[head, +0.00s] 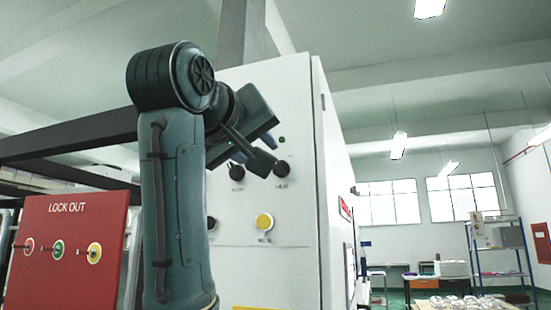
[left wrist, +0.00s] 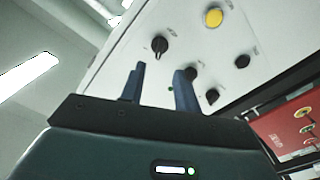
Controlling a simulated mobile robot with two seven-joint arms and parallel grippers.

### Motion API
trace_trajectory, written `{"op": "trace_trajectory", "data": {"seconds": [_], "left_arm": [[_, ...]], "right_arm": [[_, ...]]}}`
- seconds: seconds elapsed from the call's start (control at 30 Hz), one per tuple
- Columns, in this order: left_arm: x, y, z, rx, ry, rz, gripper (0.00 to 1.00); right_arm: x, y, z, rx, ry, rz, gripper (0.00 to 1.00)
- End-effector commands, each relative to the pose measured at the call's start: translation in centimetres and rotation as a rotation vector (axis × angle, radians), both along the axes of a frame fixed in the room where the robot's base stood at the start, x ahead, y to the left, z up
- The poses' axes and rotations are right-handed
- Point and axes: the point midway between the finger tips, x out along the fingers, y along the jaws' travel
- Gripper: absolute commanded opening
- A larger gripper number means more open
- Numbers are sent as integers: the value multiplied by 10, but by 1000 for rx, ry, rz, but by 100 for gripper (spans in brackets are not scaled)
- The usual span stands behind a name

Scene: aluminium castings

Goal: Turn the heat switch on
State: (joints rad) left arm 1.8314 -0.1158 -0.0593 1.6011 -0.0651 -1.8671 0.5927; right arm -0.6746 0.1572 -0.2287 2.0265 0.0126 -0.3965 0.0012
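A white control cabinet (head: 300,235) carries several dark round knobs, and their labels are too small to read, so I cannot tell which is the heat switch. One knob (head: 282,168) is at the right of the upper row; in the left wrist view this knob (left wrist: 160,47) has a light pointer line. Another knob (head: 236,171) is to its left; it also shows in the left wrist view (left wrist: 193,72), partly behind a finger. My left gripper (left wrist: 160,69) has its fingers apart with nothing between them, in front of the panel near these knobs. My right gripper is out of view.
A yellow button (head: 264,222) is below the knobs. A small green light (left wrist: 170,88) shows between the fingers. A red lock-out board (head: 70,250) stands left of the cabinet. Shelving (head: 500,250) and tables are far off at right.

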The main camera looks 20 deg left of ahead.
Motion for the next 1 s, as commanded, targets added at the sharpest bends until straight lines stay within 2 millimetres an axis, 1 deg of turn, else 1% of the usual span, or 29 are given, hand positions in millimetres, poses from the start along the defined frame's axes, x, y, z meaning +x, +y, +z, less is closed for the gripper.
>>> {"op": "trace_trajectory", "data": {"seconds": [0.03, 0.2, 0.3, 0.4, 0.6, 0.83, 0.87, 1.0], "left_arm": [[13, 0, 2, 0, 6, 1, 32], [48, -2, 3, 0, 4, 1, 32], [65, -2, 2, 0, 4, 0, 32], [77, -3, 2, 1, 1, 0, 32], [88, -3, 0, 1, 0, 0, 32], [88, -3, 0, 1, -1, 0, 32], [88, -3, 0, 1, -1, 0, 31], [88, -3, 0, 1, -1, 0, 20]], "right_arm": [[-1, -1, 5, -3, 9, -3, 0], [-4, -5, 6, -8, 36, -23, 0], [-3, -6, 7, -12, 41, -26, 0], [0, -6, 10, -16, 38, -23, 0], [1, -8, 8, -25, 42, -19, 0], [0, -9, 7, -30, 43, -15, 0], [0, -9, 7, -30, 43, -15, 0], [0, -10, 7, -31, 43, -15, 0]]}}
